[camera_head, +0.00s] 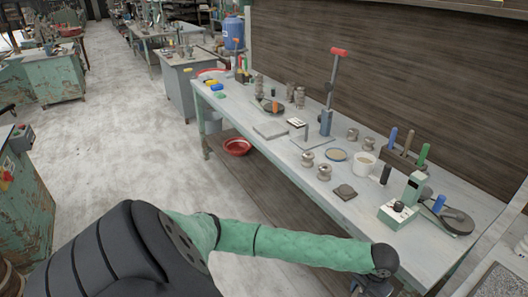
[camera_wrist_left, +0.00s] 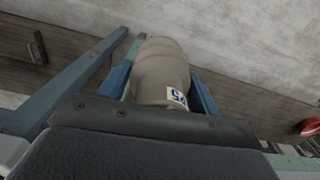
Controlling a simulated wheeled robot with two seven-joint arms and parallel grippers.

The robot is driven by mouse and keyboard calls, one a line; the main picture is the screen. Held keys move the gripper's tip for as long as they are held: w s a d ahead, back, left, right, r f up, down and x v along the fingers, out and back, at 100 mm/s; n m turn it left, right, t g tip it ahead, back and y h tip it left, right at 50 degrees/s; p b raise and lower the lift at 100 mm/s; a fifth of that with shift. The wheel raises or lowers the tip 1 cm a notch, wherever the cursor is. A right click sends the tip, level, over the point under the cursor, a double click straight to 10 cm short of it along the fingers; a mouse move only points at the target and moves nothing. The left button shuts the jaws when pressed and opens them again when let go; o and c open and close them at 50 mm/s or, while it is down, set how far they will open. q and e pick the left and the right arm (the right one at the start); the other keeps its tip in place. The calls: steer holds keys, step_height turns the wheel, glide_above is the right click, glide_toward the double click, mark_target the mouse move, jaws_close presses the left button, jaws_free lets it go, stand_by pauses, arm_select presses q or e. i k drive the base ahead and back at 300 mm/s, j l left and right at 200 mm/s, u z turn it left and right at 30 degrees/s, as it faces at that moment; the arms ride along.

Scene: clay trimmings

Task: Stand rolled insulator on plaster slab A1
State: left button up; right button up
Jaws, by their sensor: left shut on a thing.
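My left gripper (camera_wrist_left: 162,90) is shut on a beige-grey, ribbed clay insulator (camera_wrist_left: 160,62) with a white label bearing blue characters, seen upside down. In the head view my left gripper (camera_head: 374,287) is at the bottom edge, in front of the bench and mostly cut off; the held insulator cannot be made out there. Flat grey slabs lie on the bench: one left of the middle (camera_head: 270,130) and one beside the blue-based stand (camera_head: 308,141). No A1 marking is readable on either. My right gripper is out of view.

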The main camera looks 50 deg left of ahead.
mark_target(273, 130)
steer(key=j, duration=2.2)
